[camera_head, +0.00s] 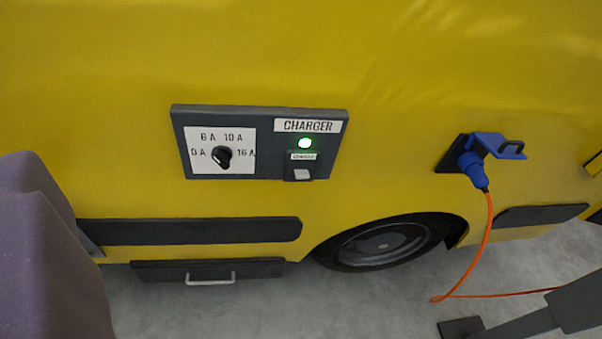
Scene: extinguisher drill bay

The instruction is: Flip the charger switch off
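The charger panel (263,142) is a dark grey box on the yellow vehicle side, left of the middle of the view. Its right half has a "CHARGER" label (304,126), a lit green lamp (305,143) and, below a small label too small to read, a white charger switch (302,174). I cannot tell which way the switch is tipped. A black rotary knob (221,157) sits on the white dial plate at left, marked 0 A, 6 A, 10 A and 16 A. No gripper fingers show in this view, and nothing visible touches the panel.
A blue plug (472,168) with an orange cable (480,247) sits in a socket at right. Below the panel are a dark strip (190,231), a handled drawer or step (207,270) and a wheel (385,243). A purple-grey shape (45,255) blocks the left edge.

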